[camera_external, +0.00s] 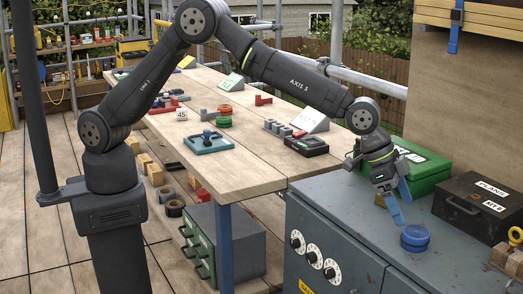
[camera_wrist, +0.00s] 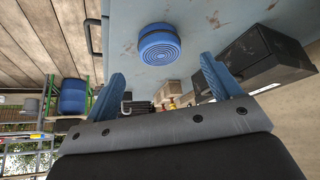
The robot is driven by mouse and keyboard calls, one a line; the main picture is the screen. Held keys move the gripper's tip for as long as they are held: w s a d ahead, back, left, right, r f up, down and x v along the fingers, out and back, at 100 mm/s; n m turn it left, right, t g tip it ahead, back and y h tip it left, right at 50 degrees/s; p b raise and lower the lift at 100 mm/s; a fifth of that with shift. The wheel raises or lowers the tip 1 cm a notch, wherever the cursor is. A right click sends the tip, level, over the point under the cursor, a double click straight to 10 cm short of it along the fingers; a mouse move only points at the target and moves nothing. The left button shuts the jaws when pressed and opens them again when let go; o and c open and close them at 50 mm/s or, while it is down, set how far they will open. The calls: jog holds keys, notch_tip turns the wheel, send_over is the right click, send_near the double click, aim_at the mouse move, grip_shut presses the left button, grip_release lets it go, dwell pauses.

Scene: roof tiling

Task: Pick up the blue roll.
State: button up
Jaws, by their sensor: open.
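The blue roll (camera_external: 415,238) stands on the grey-blue cabinet top (camera_external: 350,215), near its front edge. It is a short, ribbed blue cylinder. In the wrist view the blue roll (camera_wrist: 159,46) shows at the upper middle, beyond the fingertips and between their lines. My gripper (camera_external: 390,207) is above the cabinet, just up and left of the roll, with blue fingers pointing down. In the wrist view my gripper (camera_wrist: 162,78) has its two blue fingers spread wide with nothing between them. The fingers look apart from the roll.
A green case (camera_external: 425,168) lies behind my gripper on the cabinet. A black box (camera_external: 478,205) with white labels stands right of the roll. The wooden table (camera_external: 235,165) to the left holds several small items.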

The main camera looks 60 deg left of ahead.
aim_at(413, 231)
jog(key=shift+x, duration=3.75)
jog(key=shift+r, duration=0.1)
jog(key=c, duration=1.1)
